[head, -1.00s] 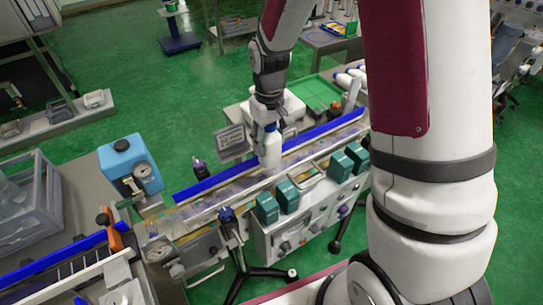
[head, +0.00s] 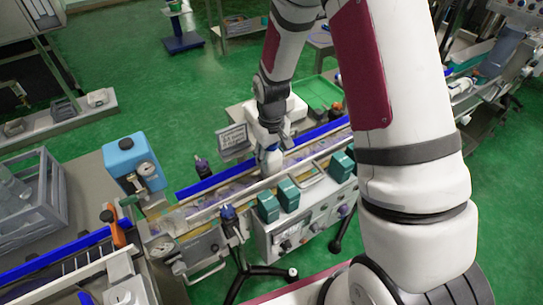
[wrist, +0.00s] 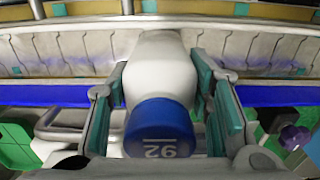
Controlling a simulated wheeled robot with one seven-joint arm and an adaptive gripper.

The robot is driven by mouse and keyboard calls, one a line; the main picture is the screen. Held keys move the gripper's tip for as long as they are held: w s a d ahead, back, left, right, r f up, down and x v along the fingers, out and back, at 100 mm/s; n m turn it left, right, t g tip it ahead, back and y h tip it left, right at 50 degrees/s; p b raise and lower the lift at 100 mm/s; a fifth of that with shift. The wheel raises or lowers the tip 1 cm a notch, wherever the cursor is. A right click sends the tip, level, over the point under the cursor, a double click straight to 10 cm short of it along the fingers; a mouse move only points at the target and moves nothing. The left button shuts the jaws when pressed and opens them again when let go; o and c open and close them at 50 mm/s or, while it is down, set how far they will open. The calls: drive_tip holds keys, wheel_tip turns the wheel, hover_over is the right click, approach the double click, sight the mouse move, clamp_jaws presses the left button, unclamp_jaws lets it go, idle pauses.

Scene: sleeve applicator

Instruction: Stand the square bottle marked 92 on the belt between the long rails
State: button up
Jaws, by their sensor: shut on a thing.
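The square bottle (wrist: 163,65) is white with a blue cap (wrist: 160,128) marked 92, its digits upside down in the wrist view. My gripper (wrist: 163,92) is shut on it, with a green-padded finger on each side. In the head view my gripper (head: 270,136) points down and the bottle (head: 270,161) hangs upright below it, over the belt (head: 235,187). The belt lies between a long blue rail (head: 215,180) and a pale metal rail (head: 228,200). I cannot tell whether the bottle's base touches the belt.
Dark green blocks (head: 268,207) line the near side of the conveyor. A blue box with a gauge (head: 130,155) stands left of it, and a small sign (head: 233,139) behind it. The belt looks clear left of the bottle.

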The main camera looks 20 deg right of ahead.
drive_tip(key=o, duration=1.4)
drive_tip(key=shift+o, duration=0.2)
wheel_tip(320, 180, up, 12)
drive_tip(key=shift+r+b, duration=0.25)
drive_tip(key=shift+b, duration=0.4)
drive_tip(key=s+r+m+t, duration=0.1)
drive_tip(key=s+r, duration=0.3)
drive_tip(key=r, duration=0.3)
drive_tip(key=s+r+t, duration=0.2)
drive_tip(key=s+r, duration=0.3)
drive_tip(key=r, duration=0.2)
drive_tip(key=s+r+m+t, duration=0.1)
drive_tip(key=s+r, duration=0.4)
drive_tip(key=s, duration=0.6)
drive_tip(key=shift+s+t, duration=0.4)
drive_tip(key=shift+t, duration=0.4)
drive_tip(key=shift+r, duration=0.1)
